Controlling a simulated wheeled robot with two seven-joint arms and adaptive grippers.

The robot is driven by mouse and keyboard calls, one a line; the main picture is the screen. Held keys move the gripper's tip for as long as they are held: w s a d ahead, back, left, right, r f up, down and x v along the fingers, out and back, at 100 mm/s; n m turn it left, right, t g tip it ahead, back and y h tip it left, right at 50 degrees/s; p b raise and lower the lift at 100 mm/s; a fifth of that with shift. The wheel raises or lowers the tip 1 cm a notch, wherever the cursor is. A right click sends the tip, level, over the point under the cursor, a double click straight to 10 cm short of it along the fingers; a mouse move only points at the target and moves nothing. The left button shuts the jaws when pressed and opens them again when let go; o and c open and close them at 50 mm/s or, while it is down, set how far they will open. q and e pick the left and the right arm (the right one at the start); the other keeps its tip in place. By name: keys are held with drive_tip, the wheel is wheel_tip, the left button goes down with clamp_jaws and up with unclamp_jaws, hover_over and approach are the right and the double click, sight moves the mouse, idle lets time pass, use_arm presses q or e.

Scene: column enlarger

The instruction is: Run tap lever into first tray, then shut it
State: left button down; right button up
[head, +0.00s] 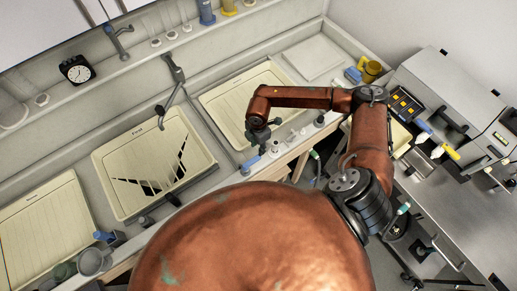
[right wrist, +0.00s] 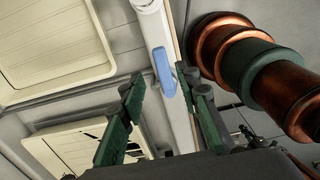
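Three cream trays lie in the long sink in the head view: left (head: 40,232), middle (head: 120,160) and right (head: 227,97). A small blue lever-like piece (head: 250,163) is at the sink's front edge, just below my right gripper (head: 256,141). In the right wrist view, this blue piece (right wrist: 163,72) shows beyond and between the open, empty fingers (right wrist: 163,108). I cannot tell whether they touch it. My left gripper is out of view.
Small bottles and fittings (head: 288,140) line the front edge right of my gripper. A grey cup (head: 92,262) stands at the lower left. A clock (head: 77,69) is on the back ledge. A bench with a device (head: 455,100) stands at the right.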

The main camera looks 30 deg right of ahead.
sight(258, 156)
drive_tip(key=shift+d+f, duration=0.2)
drive_tip(key=shift+f, duration=2.3)
drive_tip(key=shift+f+b, duration=1.2)
drive_tip(key=shift+f, duration=0.2)
drive_tip(key=shift+f, duration=0.25)
drive_tip(key=shift+f+b, duration=0.3)
drive_tip(key=shift+b, duration=0.1)
